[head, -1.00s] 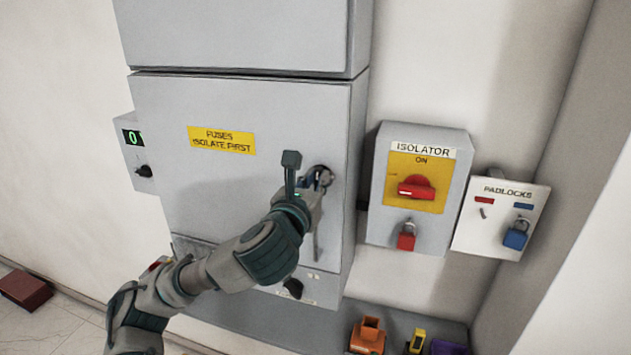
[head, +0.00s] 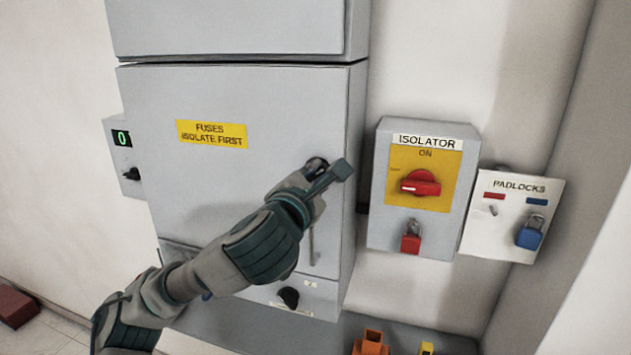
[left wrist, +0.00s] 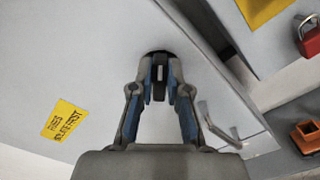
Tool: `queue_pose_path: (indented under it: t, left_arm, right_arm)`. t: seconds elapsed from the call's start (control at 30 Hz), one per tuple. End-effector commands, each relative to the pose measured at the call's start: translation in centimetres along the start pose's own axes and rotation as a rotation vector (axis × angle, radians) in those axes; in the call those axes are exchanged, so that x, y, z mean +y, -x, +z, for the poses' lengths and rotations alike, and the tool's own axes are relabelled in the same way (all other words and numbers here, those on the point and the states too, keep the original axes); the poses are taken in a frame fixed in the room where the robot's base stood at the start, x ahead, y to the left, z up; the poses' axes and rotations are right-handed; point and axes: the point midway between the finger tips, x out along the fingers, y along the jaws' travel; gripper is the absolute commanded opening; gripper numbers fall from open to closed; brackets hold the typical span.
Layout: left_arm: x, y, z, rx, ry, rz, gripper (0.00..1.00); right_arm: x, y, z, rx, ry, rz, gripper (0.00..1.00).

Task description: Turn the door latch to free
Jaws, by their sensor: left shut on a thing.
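The door latch (head: 316,164) is a small dark knob near the right edge of the grey cabinet door (head: 240,95). My left gripper (head: 318,180) is at the latch, with its arm coming from the lower left. In the left wrist view my left gripper (left wrist: 160,78) is shut on the dark latch (left wrist: 158,57), one finger on each side. The fingers and wrist hide most of the latch, so its exact angle is hard to tell. My right gripper is not in view.
A door handle (head: 313,245) hangs just below the latch. The isolator box (head: 384,215) with a red switch (head: 420,183) and red padlock (head: 411,243) stands close on the right. Beyond it is the padlock board (head: 490,240). An orange object (head: 371,343) sits below.

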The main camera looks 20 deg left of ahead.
Motion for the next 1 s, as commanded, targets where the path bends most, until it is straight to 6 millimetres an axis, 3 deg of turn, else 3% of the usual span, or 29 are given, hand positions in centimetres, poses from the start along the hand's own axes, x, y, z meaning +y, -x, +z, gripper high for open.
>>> queue_pose_path:
  t: [0.6, 1.0]
  left_arm:
    - [-0.9, 0.0, -0.3, 0.0, -0.545, -0.003, 0.0]
    - [-1.2, -0.1, -0.5, 0.001, -0.719, -0.006, 0.0]
  right_arm:
    - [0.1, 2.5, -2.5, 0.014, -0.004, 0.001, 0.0]
    - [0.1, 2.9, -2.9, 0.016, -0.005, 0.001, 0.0]
